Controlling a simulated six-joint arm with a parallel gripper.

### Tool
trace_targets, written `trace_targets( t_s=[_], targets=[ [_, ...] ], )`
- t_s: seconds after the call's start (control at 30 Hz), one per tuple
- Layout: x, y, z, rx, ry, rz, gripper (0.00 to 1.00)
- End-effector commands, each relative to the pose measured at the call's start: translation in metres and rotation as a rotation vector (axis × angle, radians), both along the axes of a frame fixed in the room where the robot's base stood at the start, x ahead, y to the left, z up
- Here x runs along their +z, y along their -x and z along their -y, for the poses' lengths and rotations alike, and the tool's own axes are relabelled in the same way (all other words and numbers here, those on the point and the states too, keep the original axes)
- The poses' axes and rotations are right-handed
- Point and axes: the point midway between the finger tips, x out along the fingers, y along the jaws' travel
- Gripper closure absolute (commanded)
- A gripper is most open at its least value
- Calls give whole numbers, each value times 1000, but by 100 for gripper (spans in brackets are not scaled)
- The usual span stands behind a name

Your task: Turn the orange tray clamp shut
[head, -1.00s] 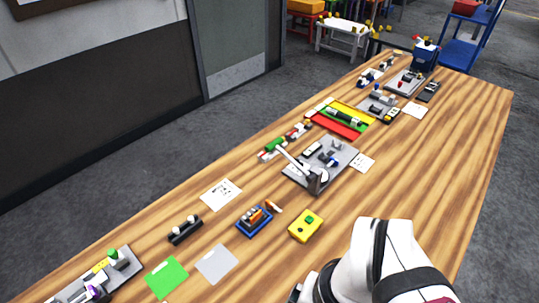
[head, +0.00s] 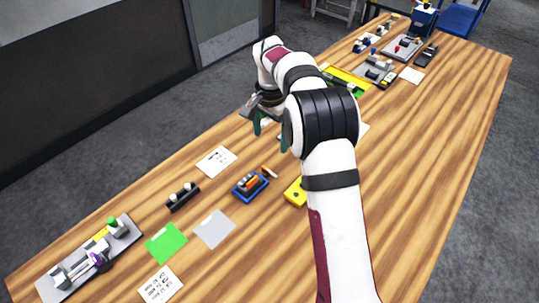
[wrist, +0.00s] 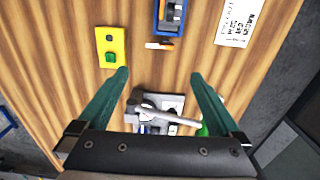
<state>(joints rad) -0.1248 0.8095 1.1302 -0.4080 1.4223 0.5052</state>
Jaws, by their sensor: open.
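A small blue tray (head: 250,186) holding orange pieces lies on the table in the head view. It also shows at the top of the wrist view (wrist: 171,18). A short orange-brown and white piece (head: 269,171), perhaps the clamp lever, sits at the tray's far right corner; the wrist view shows it too (wrist: 158,46). I cannot tell the clamp's exact state. My gripper (head: 270,132) is open and empty, above the table beyond the tray. In the wrist view its teal fingers (wrist: 158,77) are spread, with the orange-brown piece ahead of them.
A grey plate with a silver lever (wrist: 165,115) lies below my fingers; my arm mostly hides it in the head view. A white card (head: 216,161) lies nearby.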

Motion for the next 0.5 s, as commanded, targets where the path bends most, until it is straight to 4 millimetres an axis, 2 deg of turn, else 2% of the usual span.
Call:
trace_targets(
  t_s=[0.1, 0.3, 0.5],
  targets=[
    [-36, 2, 0, 0, 0, -7, 0],
    [-94, 1, 0, 1, 0, -4, 0],
    [-126, 1, 0, 1, -1, -2, 0]
  ],
)
